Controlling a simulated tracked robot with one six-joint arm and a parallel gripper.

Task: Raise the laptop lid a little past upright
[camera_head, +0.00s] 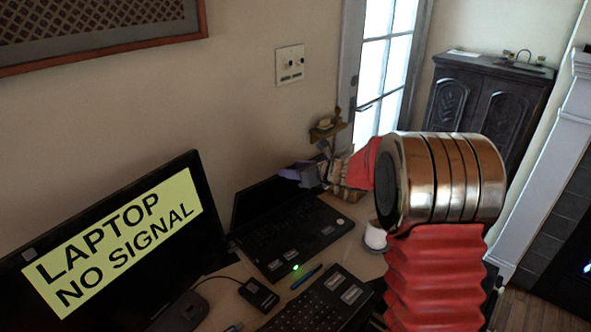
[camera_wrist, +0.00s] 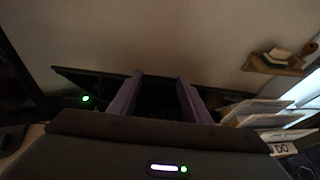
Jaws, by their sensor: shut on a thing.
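The black laptop (camera_head: 292,236) stands open on the desk in the head view. Its dark lid (camera_head: 262,198) stands up from the hinge at the back; I cannot tell its exact angle. My gripper (camera_head: 298,174), with purple fingers, is at the top right of the lid. In the wrist view my gripper (camera_wrist: 160,76) has its two fingers apart with the dark lid (camera_wrist: 84,80) between and behind them. It is shut on the lid. The fingertips' exact contact is too dark to see clearly.
A monitor (camera_head: 110,250) reading "LAPTOP NO SIGNAL" stands at left. A keyboard (camera_head: 325,300), a blue pen (camera_head: 305,277), a small black box (camera_head: 259,294) and a white cup (camera_head: 375,235) are on the desk. Papers (camera_wrist: 262,110) stand right of the lid.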

